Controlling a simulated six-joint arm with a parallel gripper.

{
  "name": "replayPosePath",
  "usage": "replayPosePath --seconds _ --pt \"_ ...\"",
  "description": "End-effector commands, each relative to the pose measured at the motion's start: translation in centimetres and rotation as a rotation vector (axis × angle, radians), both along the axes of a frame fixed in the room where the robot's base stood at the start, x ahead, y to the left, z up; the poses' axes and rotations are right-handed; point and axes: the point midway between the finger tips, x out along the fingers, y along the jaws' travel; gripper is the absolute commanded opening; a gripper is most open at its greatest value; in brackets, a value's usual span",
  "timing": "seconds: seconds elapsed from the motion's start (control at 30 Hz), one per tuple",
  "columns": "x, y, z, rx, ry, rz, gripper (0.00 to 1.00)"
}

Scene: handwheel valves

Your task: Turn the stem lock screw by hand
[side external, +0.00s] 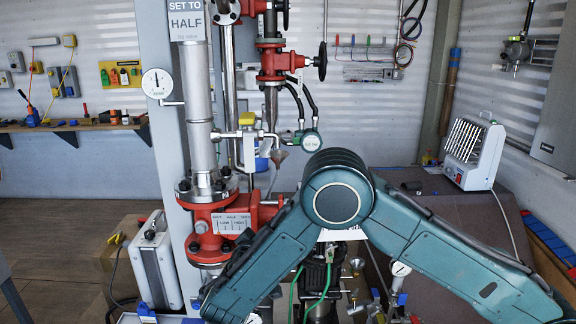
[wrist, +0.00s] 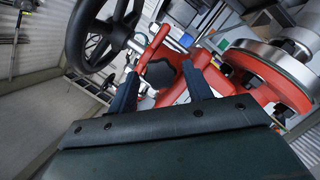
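A dark lobed knob (wrist: 160,73), which looks like the stem lock screw, sits in a red valve frame in the wrist view. My gripper (wrist: 161,80) points at it, with its two dark fingers apart on either side of the knob's outline. I cannot tell how far the tips are from it, and no contact shows. A black spoked handwheel (wrist: 101,38) is at the upper left. In the side view the red valve (side external: 226,222) carries a position plate (side external: 232,223); my arm covers its right side, and the knob and gripper are not visible there.
A sign (side external: 187,20) above the valve reads "SET TO HALF". A pressure gauge (side external: 157,84) sticks out left of the pipe. A metal flange (wrist: 272,68) is close on the right in the wrist view. A silver case (side external: 155,262) stands left of the valve.

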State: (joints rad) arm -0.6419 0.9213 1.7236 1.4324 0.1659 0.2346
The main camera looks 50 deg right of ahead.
Motion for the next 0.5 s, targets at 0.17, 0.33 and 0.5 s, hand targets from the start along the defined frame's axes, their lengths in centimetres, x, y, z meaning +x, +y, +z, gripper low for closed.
replayPosePath --seconds 0.17,0.33,0.5 --pt "-0.1 0.1 0.0 0.000 0.000 0.000 0.50" --pt "-0.5 0.6 0.0 0.000 0.000 0.001 0.50" --pt "-1.2 1.2 0.0 0.001 -0.001 0.001 0.50"
